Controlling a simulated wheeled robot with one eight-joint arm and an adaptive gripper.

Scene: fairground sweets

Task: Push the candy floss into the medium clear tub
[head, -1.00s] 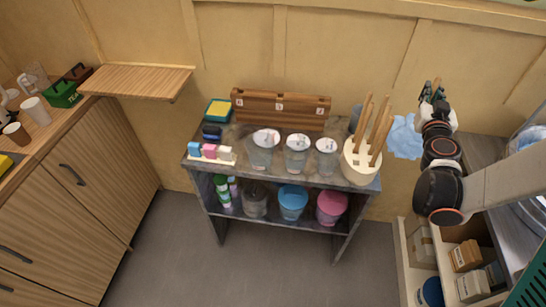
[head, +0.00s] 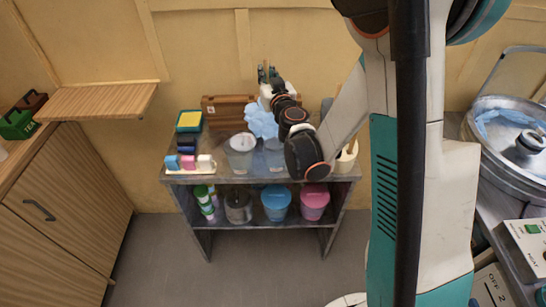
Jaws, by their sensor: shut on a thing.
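The pale blue candy floss (head: 261,121) hangs just below my gripper (head: 267,75), over the back of the shelf unit's top. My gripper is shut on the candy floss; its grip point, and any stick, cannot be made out. The middle clear tub (head: 274,158), medium by its place in the row, stands below the floss, partly covered by floss and arm. The floss overlaps its upper part in the picture; I cannot tell whether they touch. A larger clear tub (head: 240,158) stands to its left. The smallest tub is hidden behind my arm.
A rack of blue, pink and white pieces (head: 190,165) is at the top's left end. A wooden board (head: 222,110) stands behind. A cream holder (head: 347,160) is at the right, partly hidden. Blue (head: 276,204) and pink (head: 315,203) buckets sit below. A metal floss machine (head: 510,150) is far right.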

